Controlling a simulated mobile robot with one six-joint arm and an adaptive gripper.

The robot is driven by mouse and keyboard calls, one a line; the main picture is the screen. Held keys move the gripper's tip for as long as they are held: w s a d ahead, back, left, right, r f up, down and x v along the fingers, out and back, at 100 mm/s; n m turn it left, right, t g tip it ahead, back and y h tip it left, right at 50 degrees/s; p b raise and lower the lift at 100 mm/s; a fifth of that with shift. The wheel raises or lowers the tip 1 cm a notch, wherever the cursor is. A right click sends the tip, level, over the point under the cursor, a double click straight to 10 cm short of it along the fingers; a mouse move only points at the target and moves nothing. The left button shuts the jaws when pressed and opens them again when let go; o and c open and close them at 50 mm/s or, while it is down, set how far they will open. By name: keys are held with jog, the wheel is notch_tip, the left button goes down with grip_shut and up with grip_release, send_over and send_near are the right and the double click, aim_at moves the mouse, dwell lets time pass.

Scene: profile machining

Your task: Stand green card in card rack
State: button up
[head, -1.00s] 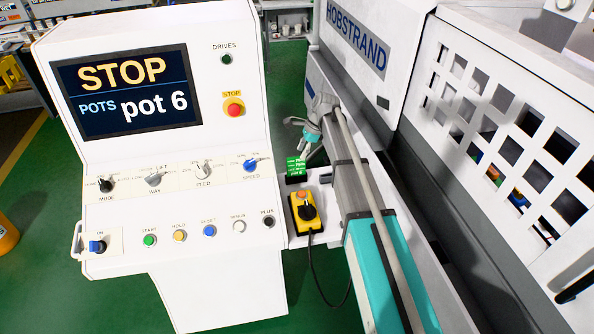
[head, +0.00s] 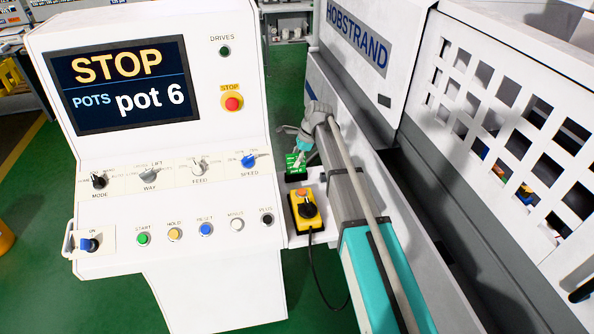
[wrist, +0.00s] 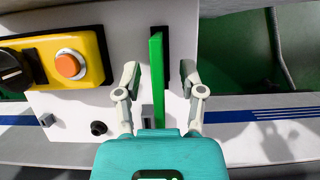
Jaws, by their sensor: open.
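The green card (head: 292,162), with white lettering, stands upright at the black card rack (head: 296,178) on the white shelf beside the console. In the wrist view the card (wrist: 156,82) shows edge-on as a tall green strip, with the dark rack (wrist: 164,32) partly showing behind it. My gripper (wrist: 159,78) is open, one finger on each side of the card, with a visible gap on both sides. In the head view my gripper (head: 301,157) overlaps the card's right part. How deep the card sits in the rack is hidden.
A yellow box with an orange button and a black knob (head: 305,210) sits just in front of the rack. The white control console (head: 170,220) stands on the left, the white machine (head: 390,95) on the right. Green floor (head: 291,75) shows behind.

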dwell(0.6)
grip_shut()
